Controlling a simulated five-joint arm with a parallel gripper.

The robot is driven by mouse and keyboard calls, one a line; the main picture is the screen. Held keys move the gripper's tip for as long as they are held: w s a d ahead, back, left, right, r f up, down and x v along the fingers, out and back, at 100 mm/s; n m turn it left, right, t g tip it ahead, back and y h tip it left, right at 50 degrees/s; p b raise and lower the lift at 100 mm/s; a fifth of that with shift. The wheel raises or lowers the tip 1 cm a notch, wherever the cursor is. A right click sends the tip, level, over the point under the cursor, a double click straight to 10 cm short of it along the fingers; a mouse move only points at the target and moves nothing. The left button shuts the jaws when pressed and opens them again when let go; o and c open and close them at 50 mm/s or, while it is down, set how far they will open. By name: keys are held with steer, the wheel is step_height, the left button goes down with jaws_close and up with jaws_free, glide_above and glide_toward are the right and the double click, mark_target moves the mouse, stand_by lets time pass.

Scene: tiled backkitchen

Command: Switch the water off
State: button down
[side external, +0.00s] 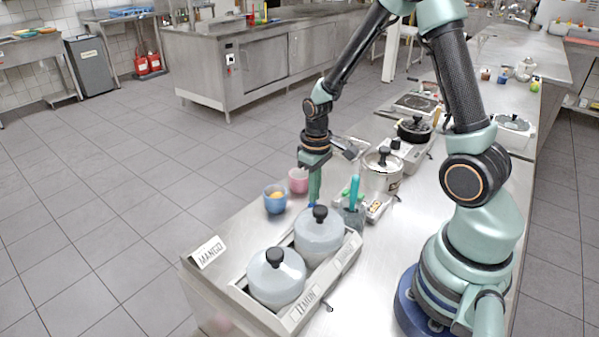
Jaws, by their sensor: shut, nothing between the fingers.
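My gripper (314,192) is shut and empty, pointing down over the steel counter (385,270), behind the grey lidded pots. A small blue piece (311,205) shows at its fingertips; I cannot tell what it is or whether they touch. No water tap or running water can be made out near my gripper. A tap-like fitting (517,14) shows small at the far back right, too small to read its state.
A pink cup (298,180) and a blue cup (275,204) stand left of my gripper. Two grey lidded pots (276,277) sit in a tray in front. A utensil holder (353,217) and a steel pot (381,176) stand to the right.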

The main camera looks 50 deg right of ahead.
steer(key=shift+f, duration=0.6)
stand_by(0.3)
steer(key=shift+r, duration=3.55)
steer(key=shift+r, duration=0.1)
steer(key=s+a+r+t, duration=0.2)
steer(key=s+a+r, duration=0.1)
steer(key=r, duration=0.4)
steer(key=s+a+r+t, duration=0.3)
steer(key=a+r, duration=0.2)
steer(key=r, duration=0.3)
steer(key=shift+t, duration=0.3)
steer(key=shift+a, duration=0.1)
